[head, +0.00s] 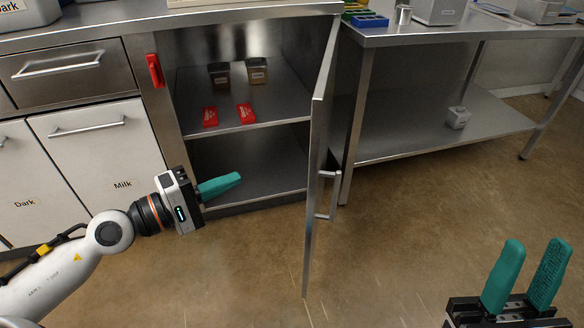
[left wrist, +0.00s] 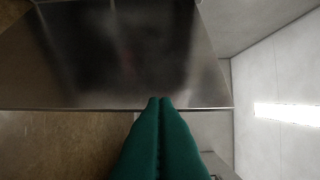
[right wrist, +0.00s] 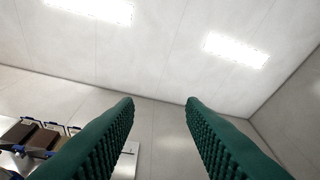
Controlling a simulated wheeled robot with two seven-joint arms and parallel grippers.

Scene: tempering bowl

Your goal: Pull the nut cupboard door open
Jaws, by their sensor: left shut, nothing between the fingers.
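The nut cupboard door (head: 318,150) stands wide open in the head view, swung out toward me and seen nearly edge-on. Its bar handle (head: 333,195) is on the right-hand face. My left gripper (head: 238,178) is shut and empty, in front of the open cupboard, left of the door and apart from the handle. In the left wrist view its green fingertips (left wrist: 160,100) are together before a dark metal panel (left wrist: 130,55). My right gripper (head: 530,275) is open and empty at the lower right; its spread fingers also show in the right wrist view (right wrist: 160,105).
Inside the cupboard, a shelf (head: 275,115) carries two containers (head: 257,72) and two red packets (head: 210,116). A red item (head: 154,69) is on the frame. Drawers (head: 62,72) are left; a steel table (head: 430,130) is right. The floor right of the door is clear.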

